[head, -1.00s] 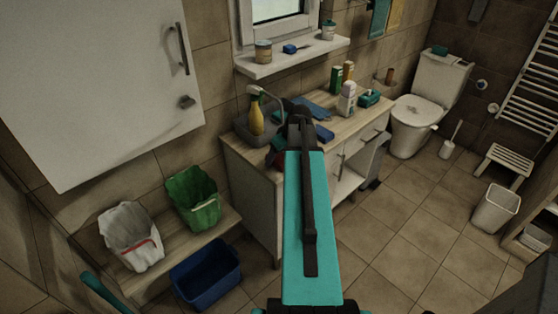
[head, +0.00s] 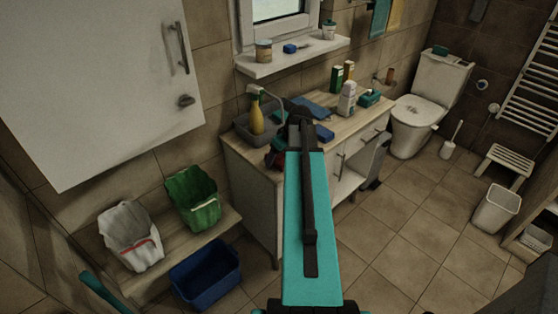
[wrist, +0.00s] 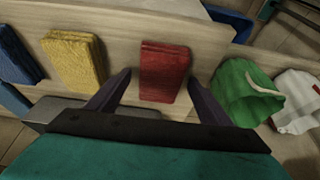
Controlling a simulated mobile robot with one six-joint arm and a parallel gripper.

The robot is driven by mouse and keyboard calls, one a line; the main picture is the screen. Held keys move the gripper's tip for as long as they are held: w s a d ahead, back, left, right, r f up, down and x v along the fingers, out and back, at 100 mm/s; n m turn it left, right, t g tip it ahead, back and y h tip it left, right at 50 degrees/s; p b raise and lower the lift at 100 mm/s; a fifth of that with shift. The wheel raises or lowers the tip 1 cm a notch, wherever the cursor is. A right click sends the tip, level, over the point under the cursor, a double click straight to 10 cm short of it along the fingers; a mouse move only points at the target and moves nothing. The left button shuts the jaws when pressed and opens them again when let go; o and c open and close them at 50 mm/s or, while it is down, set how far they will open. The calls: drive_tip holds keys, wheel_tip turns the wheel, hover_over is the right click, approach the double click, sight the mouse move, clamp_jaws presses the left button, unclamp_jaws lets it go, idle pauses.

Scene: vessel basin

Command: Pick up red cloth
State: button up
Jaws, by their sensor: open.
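The red cloth (wrist: 164,70) shows in the wrist view as a folded, flat-sided block on a pale wooden surface. My gripper (wrist: 159,78) is open, with one dark finger on each side of the cloth's lower part. Gaps show between the fingers and the cloth, and whether the fingers reach down around it or stay above it I cannot tell. In the head view a small dark red patch (head: 273,158) shows beside my arm at the counter's near end. My arm hides most of that spot and the fingers there.
A yellow cloth (wrist: 75,62) and a blue cloth (wrist: 16,55) lie left of the red one. A green bag (wrist: 244,92) and a white bag (wrist: 298,100) are to the right. A yellow bottle (head: 257,119) stands in the grey basin (head: 243,128). A blue bin (head: 205,275) is below.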

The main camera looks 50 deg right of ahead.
sight(280, 157)
drive_tip(key=c, duration=1.1)
drive_tip(key=shift+r, duration=0.1)
drive_tip(key=shift+r+b, duration=0.6)
drive_tip(key=shift+r, duration=1.1)
drive_tip(key=s+b, duration=0.1)
drive_tip(key=s, duration=0.4)
drive_tip(key=s+d+r+b, duration=0.1)
drive_tip(key=s+b, duration=0.1)
drive_tip(key=s, duration=0.3)
drive_tip(key=s+r+b, duration=0.1)
drive_tip(key=s, duration=0.5)
drive_tip(key=shift+d, duration=0.3)
